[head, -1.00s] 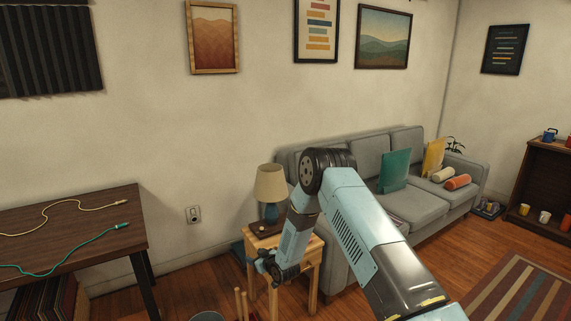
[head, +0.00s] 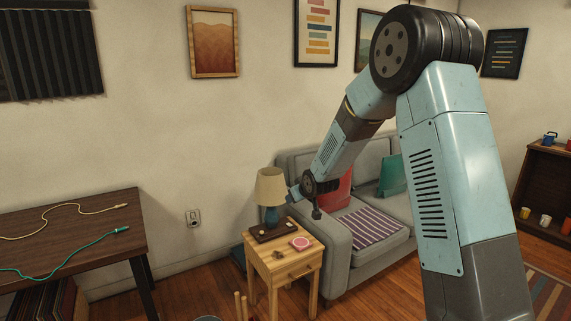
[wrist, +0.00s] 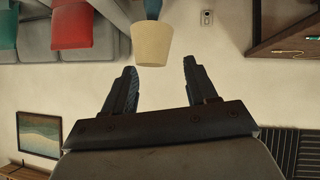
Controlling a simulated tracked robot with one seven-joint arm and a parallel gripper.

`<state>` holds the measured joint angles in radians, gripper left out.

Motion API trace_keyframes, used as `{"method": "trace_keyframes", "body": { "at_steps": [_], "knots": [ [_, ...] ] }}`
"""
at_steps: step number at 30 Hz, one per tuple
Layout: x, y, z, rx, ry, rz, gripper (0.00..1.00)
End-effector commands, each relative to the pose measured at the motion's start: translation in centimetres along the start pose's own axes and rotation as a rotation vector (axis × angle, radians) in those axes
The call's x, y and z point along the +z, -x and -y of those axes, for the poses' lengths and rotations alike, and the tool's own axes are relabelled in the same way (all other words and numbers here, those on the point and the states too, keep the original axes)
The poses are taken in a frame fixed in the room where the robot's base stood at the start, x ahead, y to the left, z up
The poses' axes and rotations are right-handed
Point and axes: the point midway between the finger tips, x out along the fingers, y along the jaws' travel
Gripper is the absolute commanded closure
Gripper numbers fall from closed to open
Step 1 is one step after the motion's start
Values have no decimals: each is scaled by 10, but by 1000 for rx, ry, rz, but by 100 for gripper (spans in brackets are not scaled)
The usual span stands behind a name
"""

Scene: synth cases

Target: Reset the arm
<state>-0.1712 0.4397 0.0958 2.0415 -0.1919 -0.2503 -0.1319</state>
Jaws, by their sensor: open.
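My arm reaches across the right half of the head view, its elbow high and its forearm sloping down to the left. My gripper (head: 296,192) is small there, beside the table lamp's shade (head: 270,187), and its fingers are hard to make out. In the wrist view, which is upside down, my gripper (wrist: 160,76) shows two dark fingers spread apart with nothing held. The cream lamp shade (wrist: 151,43) appears just beyond the fingertips; I cannot tell the gap.
A wooden side table (head: 278,258) carries the lamp, a dark tray and a pink item (head: 300,243). A grey sofa (head: 385,262) with cushions stands behind my arm. A dark table (head: 75,232) with two cables is at left.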

Motion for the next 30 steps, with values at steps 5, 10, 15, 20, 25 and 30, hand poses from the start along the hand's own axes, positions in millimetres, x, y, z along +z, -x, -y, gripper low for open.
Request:
{"method": "trace_keyframes", "body": {
  "at_steps": [5, 10, 15, 20, 25, 30],
  "knots": [
    [-10, 63, -23, 41, -37, 49, 43],
    [-9, 121, -38, 74, -74, 101, 43],
    [-4, 179, -48, 104, -119, 150, 43],
    [8, 233, -54, 129, -166, 197, 43],
    [23, 290, -54, 150, -219, 242, 43],
    [44, 344, -50, 168, -274, 286, 43]
  ]
}}
